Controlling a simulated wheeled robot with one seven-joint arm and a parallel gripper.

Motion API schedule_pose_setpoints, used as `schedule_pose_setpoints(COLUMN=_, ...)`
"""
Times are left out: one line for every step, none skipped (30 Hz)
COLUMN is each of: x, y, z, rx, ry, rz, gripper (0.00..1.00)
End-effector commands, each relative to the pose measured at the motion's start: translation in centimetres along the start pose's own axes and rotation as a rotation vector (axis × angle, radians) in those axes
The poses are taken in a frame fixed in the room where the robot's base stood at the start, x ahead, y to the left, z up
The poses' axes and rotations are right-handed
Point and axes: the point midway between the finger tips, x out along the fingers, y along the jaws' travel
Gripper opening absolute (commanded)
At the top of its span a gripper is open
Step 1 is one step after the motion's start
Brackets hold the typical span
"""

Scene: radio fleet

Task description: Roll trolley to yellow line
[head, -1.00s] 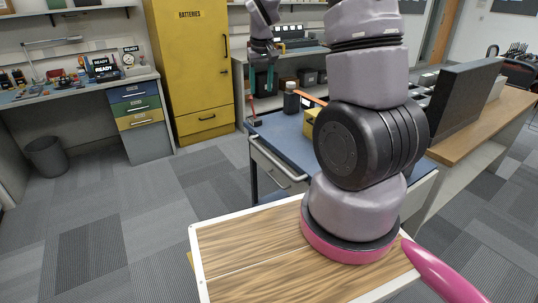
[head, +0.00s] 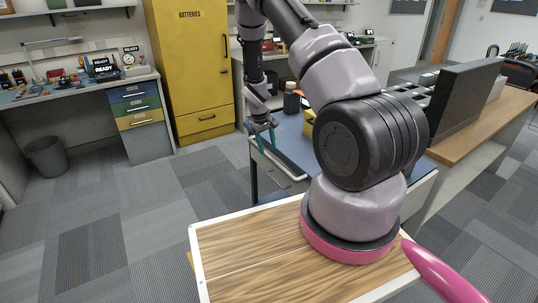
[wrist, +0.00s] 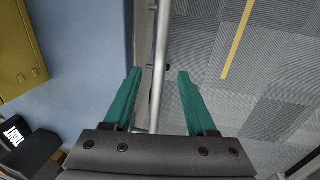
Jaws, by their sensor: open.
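The trolley (head: 292,136) has a blue top and stands just past my base. Its pale handle bar (wrist: 160,50) runs along the near left side. My gripper (head: 277,158) is low at this side, with its teal fingers open. In the wrist view, my gripper (wrist: 159,76) has one finger on each side of the bar, and gaps show between bar and fingers. The yellow line (wrist: 237,40) lies on the grey carpet beside the trolley in the wrist view. My arm hides part of the trolley in the head view.
A yellow case (wrist: 18,45) and a dark device (wrist: 28,148) sit on the trolley top. A yellow batteries cabinet (head: 190,70) stands behind. A wooden desk (head: 480,125) is at the right. A bin (head: 46,156) stands at the left. The carpet left of the trolley is clear.

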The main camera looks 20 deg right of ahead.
Motion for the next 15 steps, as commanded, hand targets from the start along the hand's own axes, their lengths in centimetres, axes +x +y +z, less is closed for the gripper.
schedule_pose_setpoints(x=1.1, y=0.0, z=0.1, rx=0.0, ry=-0.003, rz=0.0, gripper=0.57)
schedule_pose_setpoints(x=1.6, y=0.0, z=0.0, rx=0.0, ry=-0.003, rz=0.0, gripper=0.57)
schedule_pose_setpoints(x=2.2, y=0.0, z=0.0, rx=0.0, ry=-0.001, rz=0.0, gripper=0.57)
schedule_pose_setpoints(x=2.6, y=0.0, z=0.0, rx=0.0, ry=-0.002, rz=0.0, gripper=0.57)
schedule_pose_setpoints(x=3.0, y=0.0, z=0.0, rx=0.001, ry=-0.002, rz=0.0, gripper=0.57)
schedule_pose_setpoints(x=3.5, y=0.0, z=0.0, rx=0.001, ry=-0.001, rz=0.0, gripper=0.57)
schedule_pose_setpoints(x=3.8, y=0.0, z=0.0, rx=0.001, ry=-0.001, rz=0.0, gripper=0.57)
schedule_pose_setpoints(x=4.0, y=0.0, z=0.0, rx=0.001, ry=-0.001, rz=0.0, gripper=0.57)
schedule_pose_setpoints(x=4.3, y=0.0, z=0.0, rx=0.001, ry=0.0, rz=0.0, gripper=0.57)
schedule_pose_setpoints(x=4.4, y=0.0, z=-0.1, rx=0.001, ry=0.001, rz=0.0, gripper=0.57)
schedule_pose_setpoints(x=4.5, y=0.0, z=-0.1, rx=0.001, ry=0.001, rz=0.0, gripper=0.57)
schedule_pose_setpoints(x=4.7, y=0.0, z=-0.1, rx=0.001, ry=0.001, rz=0.0, gripper=0.57)
schedule_pose_setpoints(x=4.7, y=0.0, z=-0.1, rx=0.001, ry=0.001, rz=0.0, gripper=0.57)
schedule_pose_setpoints(x=4.7, y=0.0, z=-0.1, rx=0.001, ry=0.001, rz=0.0, gripper=0.57)
schedule_pose_setpoints(x=4.8, y=0.0, z=-0.1, rx=0.001, ry=0.001, rz=0.0, gripper=0.57)
